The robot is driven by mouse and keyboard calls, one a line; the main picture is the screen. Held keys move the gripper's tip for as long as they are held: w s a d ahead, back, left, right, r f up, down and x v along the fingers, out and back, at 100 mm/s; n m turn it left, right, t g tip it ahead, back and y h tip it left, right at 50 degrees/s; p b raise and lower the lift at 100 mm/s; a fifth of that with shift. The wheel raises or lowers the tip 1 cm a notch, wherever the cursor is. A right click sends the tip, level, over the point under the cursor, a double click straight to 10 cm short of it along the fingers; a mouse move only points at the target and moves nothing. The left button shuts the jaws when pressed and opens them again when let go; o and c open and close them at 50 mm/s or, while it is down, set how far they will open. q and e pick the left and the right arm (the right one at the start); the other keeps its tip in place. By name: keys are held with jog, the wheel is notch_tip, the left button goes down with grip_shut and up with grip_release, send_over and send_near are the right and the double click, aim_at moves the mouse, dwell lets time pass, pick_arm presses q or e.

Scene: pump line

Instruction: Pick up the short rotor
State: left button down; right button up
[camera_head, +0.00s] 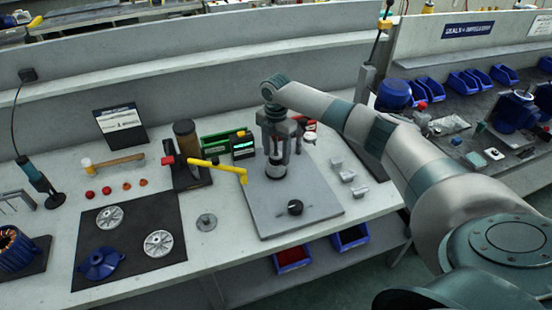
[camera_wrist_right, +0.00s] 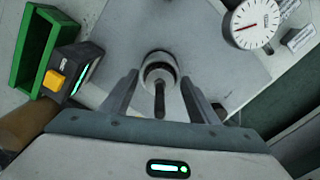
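The short rotor (camera_head: 277,170) appears to be the dark and pale cylinder standing upright on the grey plate (camera_head: 259,213), below my right gripper (camera_head: 282,143). In the right wrist view, the rotor (camera_wrist_right: 158,68) shows as a round metal body with a thin dark shaft pointing up towards the camera. My right gripper (camera_wrist_right: 158,82) is open, pointing down, with one finger on each side of the rotor. Gaps show between the fingers and the rotor, so it is not gripped. The gripper hides the rotor's upper part in the head view. My left gripper is not in view.
A yellow-handled tool (camera_head: 228,168) reaches towards the plate's left. A green bin (camera_head: 217,141) and small black device (camera_head: 242,146) stand behind. Small grey blocks (camera_head: 347,176) lie right. Impellers lie on a dark mat (camera_head: 130,224).

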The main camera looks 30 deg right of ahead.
jog(key=shift+r, duration=0.1)
grip_shut()
jog(key=shift+w+r, duration=0.1)
notch_tip(320, 180, up, 9)
jog(key=b, duration=0.3)
jog(key=shift+r, duration=0.4)
jog(key=shift+a, duration=0.15)
